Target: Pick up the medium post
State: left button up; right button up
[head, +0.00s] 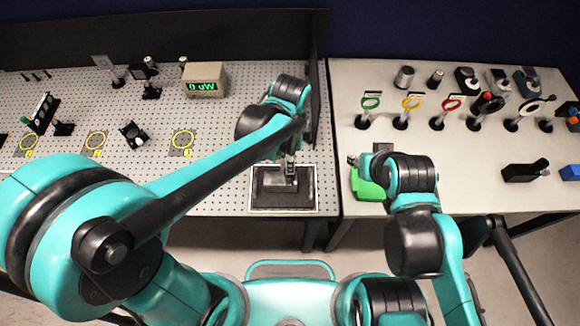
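I cannot tell for sure which item is the medium post. Candidate short posts include a wide metal cylinder (404,77) and a narrower dark one (437,79) at the back of the right table, and small dark pegs (37,76) at the far left. My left gripper (291,178) points down over a black tray (262,196) inside a white outline at the front right of the perforated board. My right gripper (353,160) is beside a green block (368,187) at the right table's left edge. Both grippers are too small to show whether their fingers are open or shut.
A power meter (206,80) reads 0 uW on the perforated board (220,140), near optic mounts (134,134) and yellow circles (183,140). Coloured rings (411,103) on stands line the right table (450,165). A black item (525,172) lies at its right. A gap separates the tables.

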pick_arm(q)
jog(key=f, duration=0.4)
jog(key=shift+w+f+b, duration=0.15)
jog(key=shift+w+b, duration=0.15)
jog(key=shift+b, duration=0.1)
grip_shut()
